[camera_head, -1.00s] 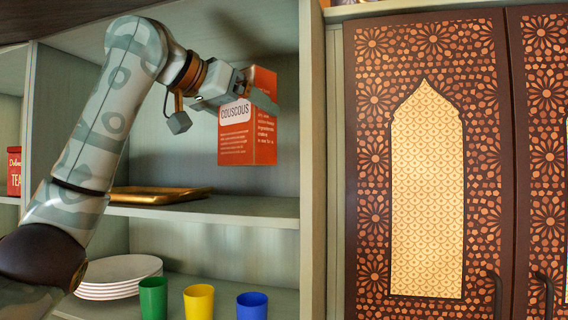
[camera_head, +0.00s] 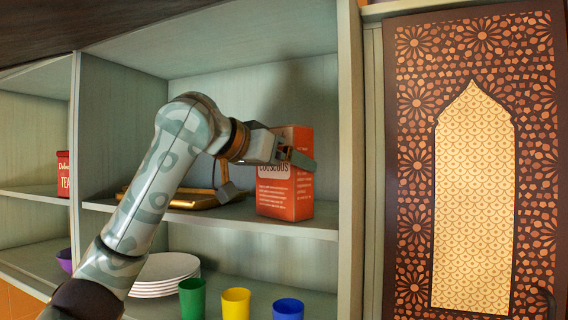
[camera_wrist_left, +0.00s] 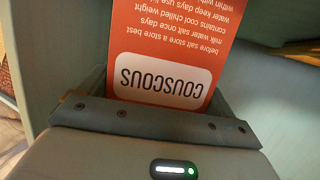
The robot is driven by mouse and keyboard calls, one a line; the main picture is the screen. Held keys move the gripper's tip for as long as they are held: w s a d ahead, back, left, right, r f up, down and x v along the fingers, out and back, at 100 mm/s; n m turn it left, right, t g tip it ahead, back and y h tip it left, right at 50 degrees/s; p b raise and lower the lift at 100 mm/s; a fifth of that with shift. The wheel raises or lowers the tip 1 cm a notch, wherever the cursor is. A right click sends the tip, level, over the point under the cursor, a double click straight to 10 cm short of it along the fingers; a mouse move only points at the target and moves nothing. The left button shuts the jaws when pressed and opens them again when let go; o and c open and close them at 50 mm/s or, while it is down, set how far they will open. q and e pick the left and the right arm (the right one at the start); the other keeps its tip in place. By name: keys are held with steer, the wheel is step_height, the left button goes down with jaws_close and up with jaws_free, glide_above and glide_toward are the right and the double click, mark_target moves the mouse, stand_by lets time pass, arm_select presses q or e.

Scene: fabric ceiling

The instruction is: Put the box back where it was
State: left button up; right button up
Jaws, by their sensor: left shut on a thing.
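The orange couscous box (camera_head: 287,193) is upright at the right end of the middle shelf (camera_head: 240,222). Its bottom is at or just above the shelf surface; I cannot tell whether it touches. My left gripper (camera_head: 291,158) is shut on the upper part of the box. In the left wrist view the box (camera_wrist_left: 170,45) shows its label upside down, between the fingers (camera_wrist_left: 155,122). My right gripper is not in view.
A golden tray (camera_head: 180,198) lies on the same shelf behind my left arm. A cabinet side wall (camera_head: 350,130) stands close right of the box. Plates (camera_head: 165,272) and green (camera_head: 192,298), yellow (camera_head: 236,303) and blue (camera_head: 288,308) cups are below. A red tea tin (camera_head: 64,174) is far left.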

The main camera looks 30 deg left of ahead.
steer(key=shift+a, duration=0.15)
arm_select(q)
steer(key=shift+f, duration=0.1)
steer(key=o, duration=0.9)
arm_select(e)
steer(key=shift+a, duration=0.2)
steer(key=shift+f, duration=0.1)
arm_select(q)
steer(key=shift+b+v, duration=1.7)
steer(key=shift+v, duration=4.5)
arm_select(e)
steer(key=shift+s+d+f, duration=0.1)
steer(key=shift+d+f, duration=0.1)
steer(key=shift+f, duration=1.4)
